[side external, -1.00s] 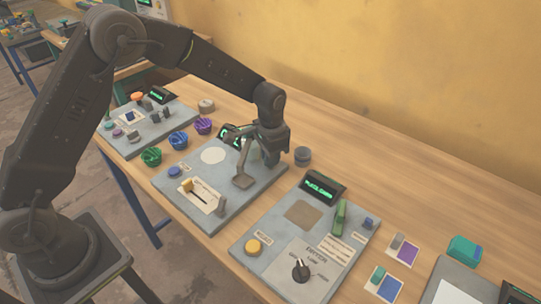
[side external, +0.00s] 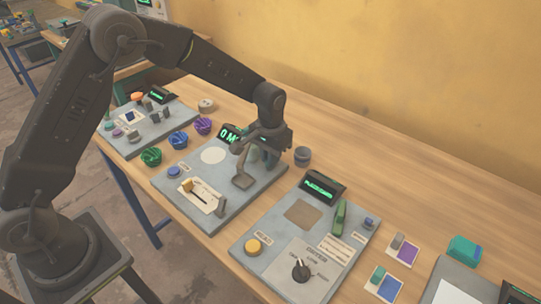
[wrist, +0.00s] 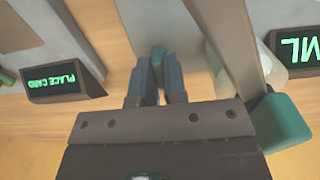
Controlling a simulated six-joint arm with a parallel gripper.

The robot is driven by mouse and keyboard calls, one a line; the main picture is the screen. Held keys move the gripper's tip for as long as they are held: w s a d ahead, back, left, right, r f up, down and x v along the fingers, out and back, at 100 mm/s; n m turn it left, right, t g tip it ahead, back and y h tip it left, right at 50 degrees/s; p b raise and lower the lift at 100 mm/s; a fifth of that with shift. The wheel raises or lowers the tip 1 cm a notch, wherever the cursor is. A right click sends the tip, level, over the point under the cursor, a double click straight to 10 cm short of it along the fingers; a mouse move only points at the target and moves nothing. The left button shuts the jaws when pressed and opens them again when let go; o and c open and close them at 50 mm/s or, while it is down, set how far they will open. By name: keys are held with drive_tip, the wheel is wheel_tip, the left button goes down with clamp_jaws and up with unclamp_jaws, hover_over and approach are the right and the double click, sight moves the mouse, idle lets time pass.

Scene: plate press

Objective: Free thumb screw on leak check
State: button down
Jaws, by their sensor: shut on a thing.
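The middle panel (side external: 225,207) has a small display (side external: 229,133) with green characters, "0 M" readable; "ML" shows on a display in the wrist view (wrist: 298,48). My gripper (side external: 268,158) is low over this panel's back right part. A grey bar (wrist: 232,50) runs close beside the fingers. A grey foot piece (side external: 243,181) is in front of my gripper.
A grey round knob (side external: 302,156) stands just right of my gripper. The right panel has a "PLACE CARD" display (wrist: 66,82) and a green lever (side external: 340,217). Green (side external: 151,156), blue (side external: 178,140) and purple (side external: 203,126) knobs stand left.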

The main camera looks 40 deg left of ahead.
drive_tip(key=c, duration=1.2)
unclamp_jaws()
drive_tip(key=shift+r, duration=0.1)
wheel_tip(320, 180, up, 14)
drive_tip(key=shift+f, duration=0.15)
